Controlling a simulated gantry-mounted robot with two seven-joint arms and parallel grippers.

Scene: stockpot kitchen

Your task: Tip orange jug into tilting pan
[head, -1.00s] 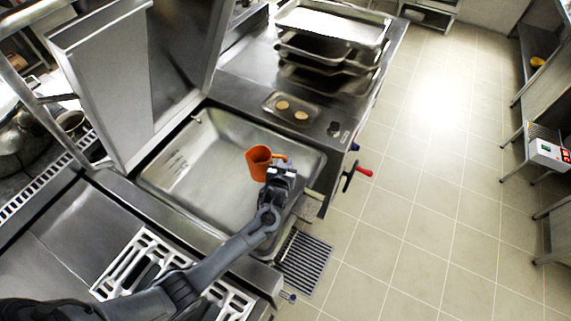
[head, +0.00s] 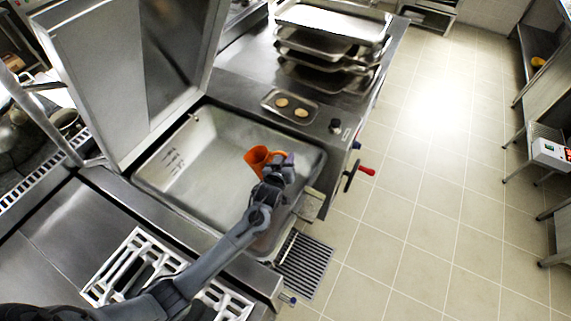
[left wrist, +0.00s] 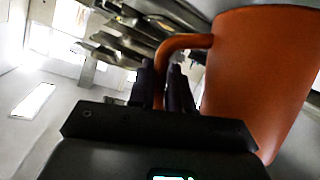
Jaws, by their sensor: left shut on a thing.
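The orange jug (head: 257,157) is above the tilting pan (head: 206,152) in the head view, tilted with its mouth toward the left. My left gripper (head: 276,165) is shut on the jug's handle, on the jug's right side. In the left wrist view the jug's body (left wrist: 262,70) fills the right side, and its handle runs down between the fingers of the left gripper (left wrist: 168,88). The inside of the jug is too small to make out. The pan's tall lid (head: 130,75) stands open at the back left. My right gripper is not in view.
A small tray (head: 291,106) with round pieces lies on the counter behind the pan. Stacked metal trays (head: 330,45) stand farther back. A white rack (head: 150,270) lies at the front left.

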